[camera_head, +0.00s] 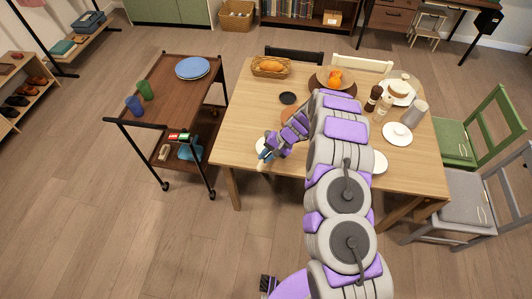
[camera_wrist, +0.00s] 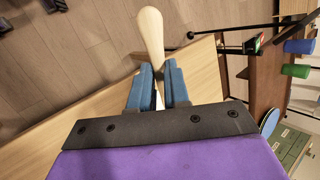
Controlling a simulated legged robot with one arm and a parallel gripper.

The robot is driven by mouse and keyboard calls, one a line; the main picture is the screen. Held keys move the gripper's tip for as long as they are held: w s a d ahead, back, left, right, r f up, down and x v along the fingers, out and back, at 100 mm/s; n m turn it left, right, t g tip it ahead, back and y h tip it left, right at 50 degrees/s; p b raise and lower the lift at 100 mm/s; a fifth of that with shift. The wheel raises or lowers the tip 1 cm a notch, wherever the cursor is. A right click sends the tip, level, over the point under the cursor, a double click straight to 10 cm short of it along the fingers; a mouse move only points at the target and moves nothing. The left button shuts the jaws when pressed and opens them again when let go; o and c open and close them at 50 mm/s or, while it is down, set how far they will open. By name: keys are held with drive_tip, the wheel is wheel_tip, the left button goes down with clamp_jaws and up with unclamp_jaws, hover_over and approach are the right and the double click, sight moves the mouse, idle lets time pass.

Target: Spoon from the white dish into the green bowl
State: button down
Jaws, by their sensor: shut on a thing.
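My gripper (camera_head: 267,153) is at the table's front-left edge, its blue fingers closed. In the wrist view my gripper (camera_wrist: 158,88) is shut on a pale wooden spoon (camera_wrist: 150,32), whose rounded end sticks out past the fingertips. A small pale part of the spoon (camera_head: 262,167) shows below the fingers in the head view. A white dish (camera_head: 261,143) shows partly behind the fingers; whether the spoon touches it I cannot tell. No green bowl is visible; my arm covers part of the table.
The wooden table (camera_head: 239,118) holds a bread basket (camera_head: 270,66), a dark coaster (camera_head: 287,98), an orange fruit in a bowl, bottles and white plates. A brown cart (camera_head: 163,87) with blue plates and cups stands left. Chairs stand at the right. Floor in front is clear.

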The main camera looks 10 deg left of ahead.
drive_tip(key=shift+a+r+h+p, duration=0.1)
drive_tip(key=shift+r+h+p, duration=0.15)
drive_tip(key=shift+h+p, duration=1.1)
drive_tip(key=shift+a+r+h+p, duration=0.1)
drive_tip(key=shift+r+h+p, duration=0.15)
drive_tip(key=shift+p, duration=2.1)
drive_tip(key=shift+w+a+r+n+g+h+p, duration=0.15)
drive_tip(key=shift+n+g+h+p, duration=0.25)
drive_tip(key=shift+p, duration=0.6)
drive_tip(key=shift+h+p, duration=0.3)
drive_tip(key=shift+h, duration=0.3)
drive_tip(key=shift+a+h+b, duration=0.15)
drive_tip(key=shift+h+b, duration=0.15)
drive_tip(key=shift+h, duration=0.3)
drive_tip(key=shift+r, duration=0.15)
